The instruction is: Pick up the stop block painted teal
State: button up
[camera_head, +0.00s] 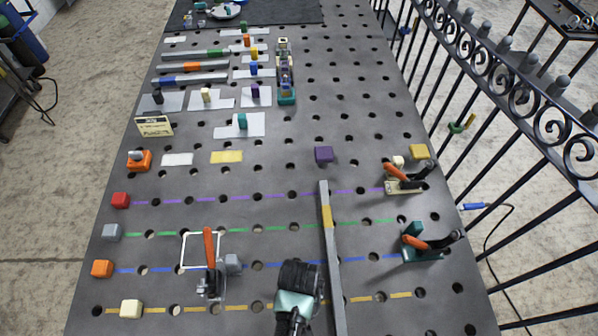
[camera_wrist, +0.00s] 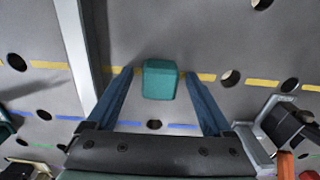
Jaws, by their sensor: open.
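A teal block (camera_wrist: 161,80) stands on the grey perforated table, over the yellow line, in the wrist view. My gripper (camera_wrist: 158,73) is open, with one blue finger on each side of the block; gaps show between fingers and block, and I cannot tell their height. In the head view my gripper (camera_head: 298,283) is at the bottom centre and seems to hide this block. Another teal block (camera_head: 242,121) stands on a white plate farther back.
A long grey bar (camera_head: 331,255) lies close to the right of my gripper in the head view. An orange-handled clamp (camera_head: 209,262) stands to its left. Two more clamps (camera_head: 405,180) (camera_head: 428,243) sit near the right edge.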

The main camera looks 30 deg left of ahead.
grip_shut()
jog(key=shift+r, duration=0.1)
dwell(0.4)
